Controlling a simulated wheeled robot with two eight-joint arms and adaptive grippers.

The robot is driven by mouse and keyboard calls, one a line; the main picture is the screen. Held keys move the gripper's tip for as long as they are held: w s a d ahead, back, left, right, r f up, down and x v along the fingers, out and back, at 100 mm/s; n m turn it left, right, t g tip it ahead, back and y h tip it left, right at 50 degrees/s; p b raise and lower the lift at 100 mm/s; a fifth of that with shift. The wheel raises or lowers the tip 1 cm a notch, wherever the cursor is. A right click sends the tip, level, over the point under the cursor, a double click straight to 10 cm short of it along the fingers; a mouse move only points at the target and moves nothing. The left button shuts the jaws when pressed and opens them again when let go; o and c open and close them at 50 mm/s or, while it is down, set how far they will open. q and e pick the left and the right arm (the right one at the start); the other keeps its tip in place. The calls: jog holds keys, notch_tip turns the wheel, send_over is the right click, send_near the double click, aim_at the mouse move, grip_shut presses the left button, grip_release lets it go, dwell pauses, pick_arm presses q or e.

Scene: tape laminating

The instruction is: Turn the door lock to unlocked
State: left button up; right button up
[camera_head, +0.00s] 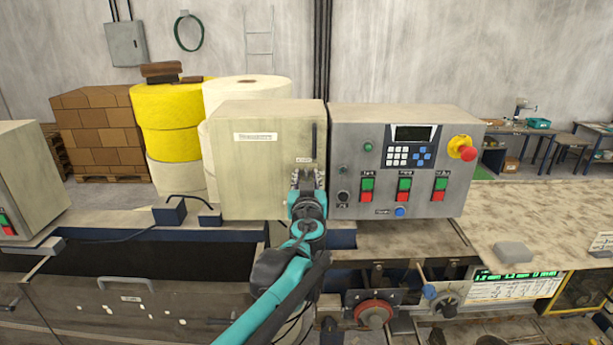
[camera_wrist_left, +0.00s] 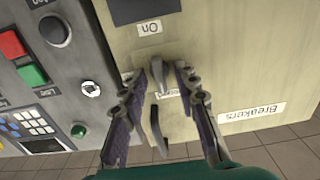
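The beige breaker cabinet (camera_head: 240,170) stands left of the grey control panel, with its door facing me. A narrow dark upright handle (camera_head: 314,140) is near the door's right edge, and a small label (camera_head: 304,160) sits below it. In the left wrist view, the picture is turned over and the handle (camera_wrist_left: 158,132) shows between the fingers. My left gripper (camera_head: 308,178) is close to the door below the handle. Its fingertips (camera_wrist_left: 168,67) are apart with a gap between them. My right gripper is out of view.
The grey control panel (camera_head: 350,120) with buttons, keypad and red emergency stop (camera_head: 467,153) stands close right of my left gripper. Yellow and white rolls (camera_head: 165,105) stand behind the cabinet. A dark box with an "On" label (camera_wrist_left: 150,27) is on the cabinet beyond my fingertips.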

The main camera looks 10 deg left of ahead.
pick_arm(q)
grip_shut()
dwell(0.3)
jog(key=m+b, duration=0.1)
jog(key=m, duration=0.1)
jog(key=shift+f+m, duration=0.1)
jog(key=shift+m, duration=0.3)
jog(key=m+b, duration=0.1)
jog(key=m, duration=0.2)
jog(key=shift+d+m, duration=0.1)
jog(key=shift+m, duration=0.2)
jog(key=m+b, duration=0.2)
jog(key=m, duration=0.3)
jog(key=shift+d+m, duration=0.1)
jog(key=shift+m, duration=0.2)
jog(key=m+b, duration=0.1)
jog(key=m, duration=0.4)
jog(key=shift+f+m, duration=0.1)
jog(key=shift+m, duration=0.2)
